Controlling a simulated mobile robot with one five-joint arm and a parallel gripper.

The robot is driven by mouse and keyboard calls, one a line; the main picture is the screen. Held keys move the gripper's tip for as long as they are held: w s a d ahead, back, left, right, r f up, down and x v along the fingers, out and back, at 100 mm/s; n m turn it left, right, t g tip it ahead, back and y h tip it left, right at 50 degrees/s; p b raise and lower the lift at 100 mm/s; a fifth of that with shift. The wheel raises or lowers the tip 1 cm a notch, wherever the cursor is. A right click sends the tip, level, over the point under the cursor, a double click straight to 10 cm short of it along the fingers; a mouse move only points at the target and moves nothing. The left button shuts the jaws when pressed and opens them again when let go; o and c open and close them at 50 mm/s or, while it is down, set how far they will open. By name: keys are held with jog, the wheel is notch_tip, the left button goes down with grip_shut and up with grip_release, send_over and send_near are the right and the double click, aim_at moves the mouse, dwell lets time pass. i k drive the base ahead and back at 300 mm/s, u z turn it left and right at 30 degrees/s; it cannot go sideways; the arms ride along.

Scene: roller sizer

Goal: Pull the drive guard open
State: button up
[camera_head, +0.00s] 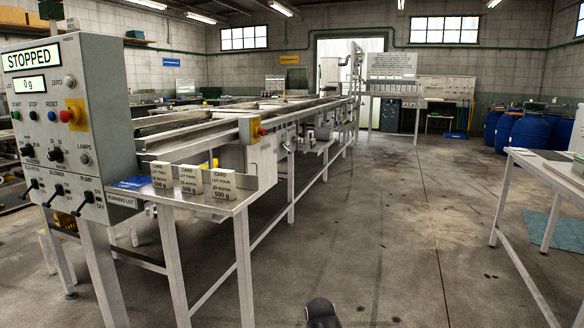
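The roller sizer (205,130) is a long pale grey machine running from the left middle toward the back. No part of it is clearly recognisable as the drive guard. A pale box-like panel (262,160) sits under its near end, below a red emergency button on yellow (258,131). A dark rounded motor-like part (323,133) sticks out from its side. A dark rounded piece at the bottom edge looks like part of my arm. My gripper's fingers do not show.
A control cabinet (110,130) reading STOPPED stands at near left. A small table (205,203) with several cards stands before the sizer. A white-legged table (545,165) is at right, with blue barrels (530,135) behind. The concrete floor (400,220) between is clear.

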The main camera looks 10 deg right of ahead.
aim_at(260, 158)
jog(key=u, duration=0.1)
jog(key=i, duration=1.65)
jog(key=z, duration=0.1)
